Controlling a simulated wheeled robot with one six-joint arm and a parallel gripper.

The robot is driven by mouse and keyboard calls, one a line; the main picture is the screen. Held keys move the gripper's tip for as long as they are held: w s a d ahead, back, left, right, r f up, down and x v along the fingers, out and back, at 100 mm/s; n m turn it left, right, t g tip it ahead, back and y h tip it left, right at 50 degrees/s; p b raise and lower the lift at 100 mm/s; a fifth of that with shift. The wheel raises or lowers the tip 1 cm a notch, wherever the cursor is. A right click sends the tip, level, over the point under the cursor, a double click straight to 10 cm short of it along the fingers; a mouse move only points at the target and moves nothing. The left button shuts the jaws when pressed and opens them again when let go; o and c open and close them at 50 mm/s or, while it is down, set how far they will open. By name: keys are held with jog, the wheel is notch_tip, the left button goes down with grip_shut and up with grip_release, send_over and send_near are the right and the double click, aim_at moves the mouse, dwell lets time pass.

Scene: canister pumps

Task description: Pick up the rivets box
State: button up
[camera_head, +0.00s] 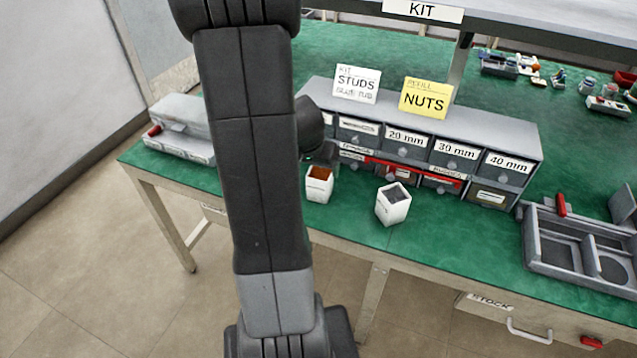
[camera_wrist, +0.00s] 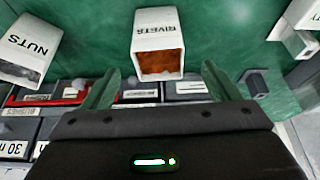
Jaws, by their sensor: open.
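The rivets box (camera_head: 318,188) is a small white open-topped box with rusty-brown contents. It stands upright on the green bench top, in front of the drawer cabinet. In the wrist view the box (camera_wrist: 158,38) bears the word RIVETS, upside down, and appears between and just beyond my two fingertips. My gripper (camera_wrist: 161,68) is open and empty, its fingers spread wider than the box, with no contact visible. In the head view my arm hides most of the gripper (camera_head: 322,156), which is close behind the box.
A white nuts box (camera_head: 393,205) with grey contents stands to the right of the rivets box. The grey drawer cabinet (camera_head: 520,135) with a red strip is behind both. A grey divided tray (camera_head: 575,245) lies further right. The bench's front edge is close.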

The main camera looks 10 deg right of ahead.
jog(key=b+x, duration=0.2)
jog(key=x, duration=0.7)
jog(key=shift+d+f, duration=0.1)
jog(key=shift+s, duration=0.1)
jog(key=shift+c, duration=0.4)
jog(key=c, duration=1.2)
jog(key=shift+o, duration=0.2)
